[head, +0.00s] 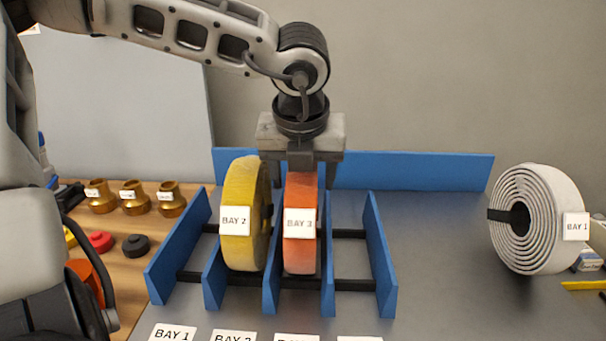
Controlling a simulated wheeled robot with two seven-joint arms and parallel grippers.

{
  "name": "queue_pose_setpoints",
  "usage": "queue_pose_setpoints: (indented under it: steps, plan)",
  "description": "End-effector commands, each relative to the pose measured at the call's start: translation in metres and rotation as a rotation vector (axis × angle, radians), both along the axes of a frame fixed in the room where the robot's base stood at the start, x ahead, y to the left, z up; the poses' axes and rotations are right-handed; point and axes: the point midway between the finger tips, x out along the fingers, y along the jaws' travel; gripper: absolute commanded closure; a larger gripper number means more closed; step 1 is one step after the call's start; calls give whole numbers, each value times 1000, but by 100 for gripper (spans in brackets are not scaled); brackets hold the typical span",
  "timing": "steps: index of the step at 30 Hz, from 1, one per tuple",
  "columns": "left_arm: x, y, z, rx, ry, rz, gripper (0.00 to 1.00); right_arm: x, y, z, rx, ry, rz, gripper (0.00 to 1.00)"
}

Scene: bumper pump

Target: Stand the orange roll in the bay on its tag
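The orange roll (300,241) stands upright in the third bay from the left of the blue rack (382,262). Its white tag reads BAY 3. My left gripper (302,172) is directly over it, pointing down, with dark fingers around its top. The fingers are partly hidden, and I cannot tell whether they press on the roll. The roll's lower end is low between the dividers, but its contact with the rack is not clear. My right gripper is not in view.
A yellow roll (241,240) tagged BAY 2 stands in the second bay. A white roll (531,218) tagged BAY 1 stands on the grey table at right. The first and fourth bays are empty. Brass fittings (134,198) sit at left. A blue rail (420,170) runs behind.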

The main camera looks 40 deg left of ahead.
Motion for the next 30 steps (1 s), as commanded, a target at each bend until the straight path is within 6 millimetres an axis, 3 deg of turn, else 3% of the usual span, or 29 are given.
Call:
queue_pose_setpoints:
  steps: [8,21,30]
  plan:
    - [-1,-1,8,1,-3,-1,38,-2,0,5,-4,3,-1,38]
    - [-27,-23,91,2,-6,0,38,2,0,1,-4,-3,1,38]
    - [-35,-30,114,1,-1,-1,38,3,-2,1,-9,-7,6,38]
